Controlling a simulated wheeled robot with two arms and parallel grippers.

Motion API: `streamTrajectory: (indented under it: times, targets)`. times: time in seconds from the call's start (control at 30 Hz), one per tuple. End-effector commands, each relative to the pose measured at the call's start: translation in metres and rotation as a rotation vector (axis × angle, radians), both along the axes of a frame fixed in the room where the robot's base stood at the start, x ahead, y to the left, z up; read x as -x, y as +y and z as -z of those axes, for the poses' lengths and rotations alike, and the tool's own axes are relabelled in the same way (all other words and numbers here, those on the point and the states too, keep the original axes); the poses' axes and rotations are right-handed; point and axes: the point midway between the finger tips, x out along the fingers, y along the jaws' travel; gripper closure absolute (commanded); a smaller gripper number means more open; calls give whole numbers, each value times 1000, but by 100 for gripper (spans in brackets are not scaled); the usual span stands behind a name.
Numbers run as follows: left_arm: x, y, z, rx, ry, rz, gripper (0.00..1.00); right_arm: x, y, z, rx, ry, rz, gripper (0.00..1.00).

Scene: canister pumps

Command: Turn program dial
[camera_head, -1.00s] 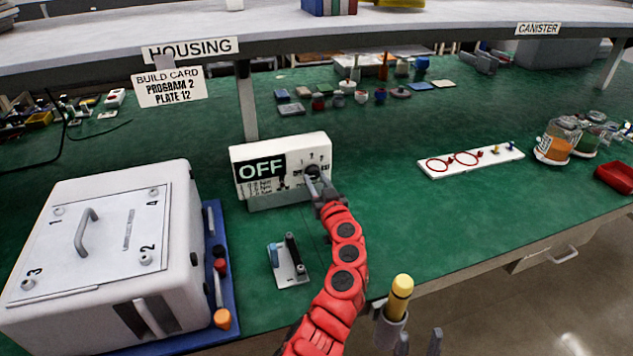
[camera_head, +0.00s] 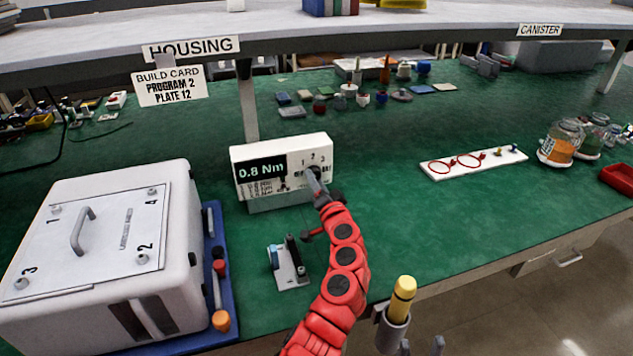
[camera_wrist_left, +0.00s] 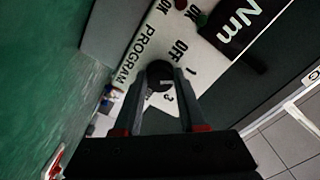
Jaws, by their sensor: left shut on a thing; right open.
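The white controller box (camera_head: 290,192) stands on the green bench, its display (camera_head: 262,170) reading "0.8 Nm". Its dark program dial (camera_wrist_left: 160,76) is at the box's right side, with marks OFF, 1 and 3 readable around it in the left wrist view. My left gripper (camera_head: 316,178) is shut on the dial, one finger on each side, in the left wrist view (camera_wrist_left: 160,90). The dial's pointer is too covered to read. The build card (camera_head: 169,87) reads "PROGRAM 2, PLATE 12".
A white housing case (camera_head: 190,200) sits on a blue mat at left. A small metal stand (camera_head: 290,268) is in front of the controller. A yellow-handled tool (camera_head: 402,294) stands in a holder at the bench edge. A white strip with red rings (camera_head: 440,172) lies right; bench between is clear.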

Motion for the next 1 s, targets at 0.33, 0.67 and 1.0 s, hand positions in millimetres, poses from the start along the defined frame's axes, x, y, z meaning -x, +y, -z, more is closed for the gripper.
streamTrajectory:
  times: [0.33,0.67,1.0]
  targets:
    - [0,0,-5,-308,97,0,100,0,0,-14,0,0,0,50]
    - [0,0,-5,-532,171,3,100,0,0,-26,0,0,0,50]
    - [0,0,-4,-636,205,3,100,0,0,-30,0,0,0,50]
